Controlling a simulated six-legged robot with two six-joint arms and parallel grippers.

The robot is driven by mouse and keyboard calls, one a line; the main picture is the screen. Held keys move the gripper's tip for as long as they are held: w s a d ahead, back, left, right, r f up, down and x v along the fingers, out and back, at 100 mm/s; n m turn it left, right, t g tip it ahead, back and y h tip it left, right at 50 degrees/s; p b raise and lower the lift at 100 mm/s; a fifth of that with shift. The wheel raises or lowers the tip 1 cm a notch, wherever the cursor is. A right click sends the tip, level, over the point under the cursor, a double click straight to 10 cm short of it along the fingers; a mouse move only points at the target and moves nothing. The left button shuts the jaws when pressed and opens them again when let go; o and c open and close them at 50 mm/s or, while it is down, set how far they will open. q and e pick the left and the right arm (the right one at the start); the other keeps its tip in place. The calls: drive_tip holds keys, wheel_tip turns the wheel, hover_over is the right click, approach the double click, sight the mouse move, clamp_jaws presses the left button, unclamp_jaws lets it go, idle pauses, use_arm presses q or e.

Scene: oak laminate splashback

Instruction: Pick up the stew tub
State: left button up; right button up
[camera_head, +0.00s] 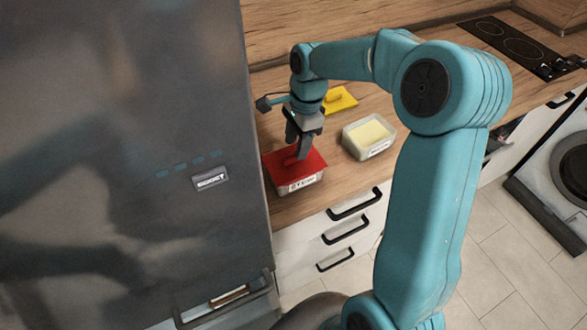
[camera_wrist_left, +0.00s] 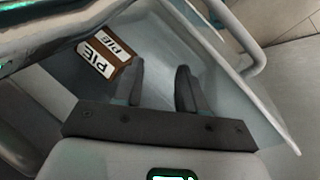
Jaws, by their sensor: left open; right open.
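A tub with a red lid (camera_head: 298,163) stands on the wooden counter beside the fridge; its front label is too small to read. My right gripper (camera_head: 298,150) points down at the lid's raised handle, with its fingers open at the handle; I cannot tell whether they touch it. An uncovered tub (camera_head: 369,138) with pale yellow contents stands to the right, its label also unreadable. I cannot tell which one is the stew tub. My left gripper (camera_wrist_left: 160,88) is open and empty in the left wrist view, beside a brown box labelled PIE (camera_wrist_left: 108,58) in a bin or drawer.
A yellow lid (camera_head: 340,100) lies on the counter behind the uncovered tub. The tall grey fridge (camera_head: 120,150) borders the counter on the left. A hob (camera_head: 515,45) is at the far right. Drawers with black handles (camera_head: 345,235) are below the counter. Bare counter lies between the tubs.

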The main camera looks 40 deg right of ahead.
sight(294, 155)
drive_tip(key=f, duration=0.2)
drive_tip(key=shift+a+f, duration=0.2)
drive_tip(key=shift+f, duration=0.1)
drive_tip(key=shift+w+a+f, duration=0.15)
drive_tip(key=shift+f, duration=0.25)
drive_tip(key=c, duration=0.7)
clamp_jaws()
drive_tip(key=shift+r, duration=0.1)
